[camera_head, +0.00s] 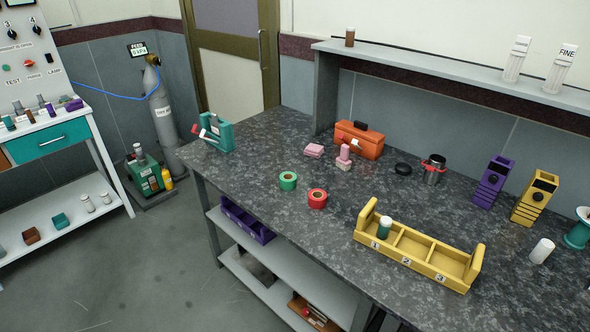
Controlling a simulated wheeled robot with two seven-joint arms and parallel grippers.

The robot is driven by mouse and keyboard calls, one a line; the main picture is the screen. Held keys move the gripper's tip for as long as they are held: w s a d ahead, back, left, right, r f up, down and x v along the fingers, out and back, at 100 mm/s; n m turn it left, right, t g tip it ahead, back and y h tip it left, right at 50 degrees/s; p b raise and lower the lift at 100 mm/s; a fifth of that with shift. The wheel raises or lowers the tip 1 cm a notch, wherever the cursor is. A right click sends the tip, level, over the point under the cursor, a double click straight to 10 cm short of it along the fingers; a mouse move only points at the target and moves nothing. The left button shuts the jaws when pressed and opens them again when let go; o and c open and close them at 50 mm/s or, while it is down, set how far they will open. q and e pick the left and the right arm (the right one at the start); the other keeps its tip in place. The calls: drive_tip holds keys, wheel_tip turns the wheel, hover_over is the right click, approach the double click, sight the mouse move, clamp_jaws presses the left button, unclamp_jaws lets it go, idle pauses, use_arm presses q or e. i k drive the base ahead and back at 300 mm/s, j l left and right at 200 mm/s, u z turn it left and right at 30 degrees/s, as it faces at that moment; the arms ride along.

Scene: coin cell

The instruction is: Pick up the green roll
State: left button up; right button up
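The green roll (288,181) is a small ring of green tape lying on the dark speckled worktop (262,150), left of the middle of the picture. A red roll (317,198) of similar shape lies close to its right and a little nearer, apart from it. Nothing covers the green roll. Neither of my grippers shows in the head view.
Pink blocks (314,150) and an orange toolbox (360,140) lie behind the rolls. A teal device (217,136) stands at the left corner. Worktop around the green roll is clear.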

sight(288, 181)
drive_tip(key=i+j+z, duration=0.3)
drive_tip(key=j, duration=0.3)
drive_tip(key=i+j+z, duration=0.3)
drive_tip(key=j, duration=0.4)
drive_tip(key=i+j+z, duration=0.2)
drive_tip(key=j, duration=0.2)
drive_tip(key=i+j+z, duration=0.15)
drive_tip(key=j, duration=0.2)
drive_tip(key=k, duration=0.05)
